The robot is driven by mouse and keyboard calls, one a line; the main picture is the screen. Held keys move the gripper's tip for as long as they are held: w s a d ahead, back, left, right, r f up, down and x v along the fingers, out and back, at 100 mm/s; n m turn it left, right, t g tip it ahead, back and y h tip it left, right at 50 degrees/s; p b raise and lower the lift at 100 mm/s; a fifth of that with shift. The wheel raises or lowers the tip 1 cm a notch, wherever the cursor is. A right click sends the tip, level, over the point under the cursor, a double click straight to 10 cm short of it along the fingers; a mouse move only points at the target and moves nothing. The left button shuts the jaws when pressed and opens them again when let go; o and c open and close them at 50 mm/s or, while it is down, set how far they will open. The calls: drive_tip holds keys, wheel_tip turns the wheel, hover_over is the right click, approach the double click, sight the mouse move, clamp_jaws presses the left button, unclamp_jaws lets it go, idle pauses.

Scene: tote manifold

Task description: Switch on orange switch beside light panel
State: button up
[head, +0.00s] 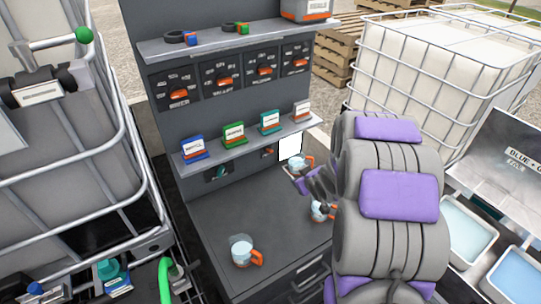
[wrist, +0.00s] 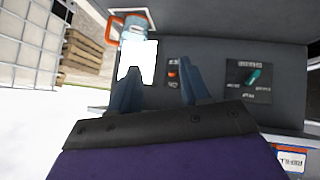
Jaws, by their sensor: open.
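The light panel is a glowing white rectangle (head: 290,147) on the back wall below the lower shelf. It also shows in the wrist view (wrist: 147,62). The small orange switch (head: 267,152) is beside it, to its left in the head view. In the wrist view the orange switch (wrist: 172,73) lies between the fingers' outlines and beyond them. My gripper (head: 308,180) is open and empty, pointed at the wall near the panel. In the wrist view its two blue-grey fingers (wrist: 160,74) are spread. They look apart from the switch, but the exact gap is unclear.
A teal knob (head: 220,172) is on the same wall; it also shows in the wrist view (wrist: 253,77). Mugs with orange handles stand on the counter, one (head: 299,160) near the panel and another (head: 241,251) in front. The lower shelf (head: 248,140) holds several coloured boxes.

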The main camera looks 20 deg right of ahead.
drive_tip(key=w+d+f+t+y, duration=0.2)
drive_tip(key=w+f+t, duration=0.1)
drive_tip(key=f, duration=0.1)
drive_tip(key=t+y+b, duration=0.1)
drive_tip(key=t+y, duration=0.1)
drive_tip(key=t, duration=0.3)
approach(272, 152)
drive_tip(key=shift+m, duration=0.4)
drive_tip(key=w, duration=0.2)
drive_tip(key=w+a+b, duration=0.1)
drive_tip(key=w, duration=0.4)
drive_tip(key=shift+w+a+f, duration=0.15)
drive_tip(key=shift+w+f, duration=0.05)
drive_tip(key=shift+w, duration=0.2)
drive_tip(key=shift+w+a, duration=0.3)
drive_tip(key=shift+w, duration=0.05)
drive_tip(key=shift+d, duration=0.15)
